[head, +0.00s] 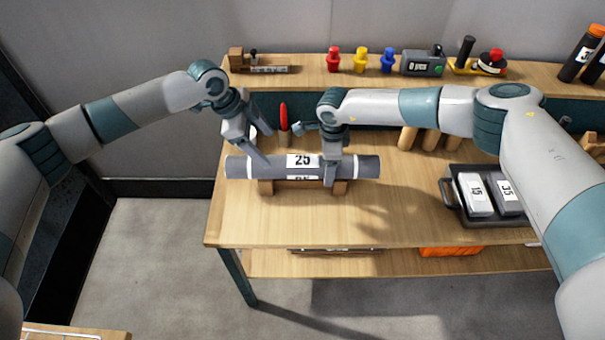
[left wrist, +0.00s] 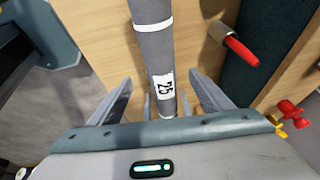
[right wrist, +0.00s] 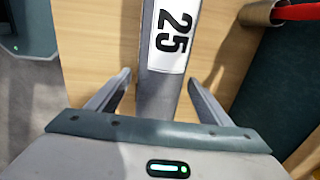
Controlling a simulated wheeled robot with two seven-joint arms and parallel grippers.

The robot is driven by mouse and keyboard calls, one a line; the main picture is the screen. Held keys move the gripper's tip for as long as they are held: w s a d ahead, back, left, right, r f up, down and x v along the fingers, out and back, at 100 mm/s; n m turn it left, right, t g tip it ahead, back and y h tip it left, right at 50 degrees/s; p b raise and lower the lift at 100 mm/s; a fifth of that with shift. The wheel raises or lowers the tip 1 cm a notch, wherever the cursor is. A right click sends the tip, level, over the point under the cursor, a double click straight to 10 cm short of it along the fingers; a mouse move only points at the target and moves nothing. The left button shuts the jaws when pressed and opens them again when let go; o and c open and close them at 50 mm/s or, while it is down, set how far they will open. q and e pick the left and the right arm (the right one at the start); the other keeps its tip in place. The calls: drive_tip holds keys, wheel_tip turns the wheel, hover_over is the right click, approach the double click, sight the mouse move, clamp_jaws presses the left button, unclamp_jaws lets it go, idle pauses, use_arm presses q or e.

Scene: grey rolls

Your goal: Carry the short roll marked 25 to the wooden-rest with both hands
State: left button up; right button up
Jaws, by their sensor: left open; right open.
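The short grey roll marked 25 (head: 276,166) lies level across the wooden-rest (head: 265,187) on the workbench, its ends sticking out past both sides. My left gripper (head: 250,152) is open over the roll's left part. In the left wrist view the roll (left wrist: 153,45) runs between the two spread fingers. My right gripper (head: 333,168) is open at the roll's right part, its fingers on either side of it. In the right wrist view the roll (right wrist: 155,98) passes between them with gaps. Whether any finger touches the roll cannot be told.
A dark tray (head: 452,204) with blocks marked 15 and 35 stands to the right. A red-handled tool (head: 284,118) is behind the roll. Wooden pegs (head: 430,138) are behind, to the right. Coloured knobs (head: 360,60) and devices sit on the upper shelf. The bench front is clear.

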idle(0.3)
drive_tip(key=shift+r, duration=0.15)
wheel_tip(320, 180, up, 12)
drive_tip(key=s, duration=0.1)
drive_tip(key=shift+s+f, duration=0.2)
drive_tip(key=shift+s, duration=0.05)
idle(0.4)
drive_tip(key=shift+s+f, duration=0.1)
idle(0.5)
